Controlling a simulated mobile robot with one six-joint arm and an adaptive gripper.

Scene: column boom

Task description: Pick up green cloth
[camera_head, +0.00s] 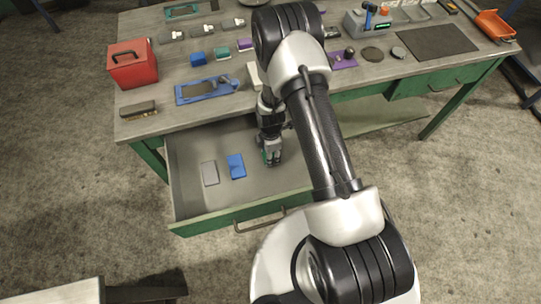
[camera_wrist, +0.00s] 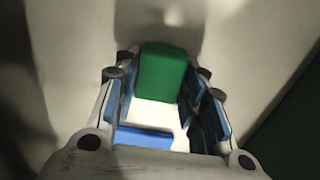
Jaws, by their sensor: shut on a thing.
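The green cloth (camera_wrist: 163,74) shows in the wrist view as a small folded green block between my gripper's fingers. My gripper (camera_head: 271,158) is down inside the open drawer (camera_head: 192,205) and is shut on the cloth. In the head view only a thin green edge of the cloth (camera_head: 265,157) shows beside the fingers; the rest is hidden by them. In the wrist view my gripper (camera_wrist: 162,100) has a finger on each side of the cloth. I cannot tell whether the cloth still touches the drawer floor.
A blue folded cloth (camera_head: 236,166) and a grey one (camera_head: 210,173) lie in the drawer left of my gripper. The drawer's walls surround it.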

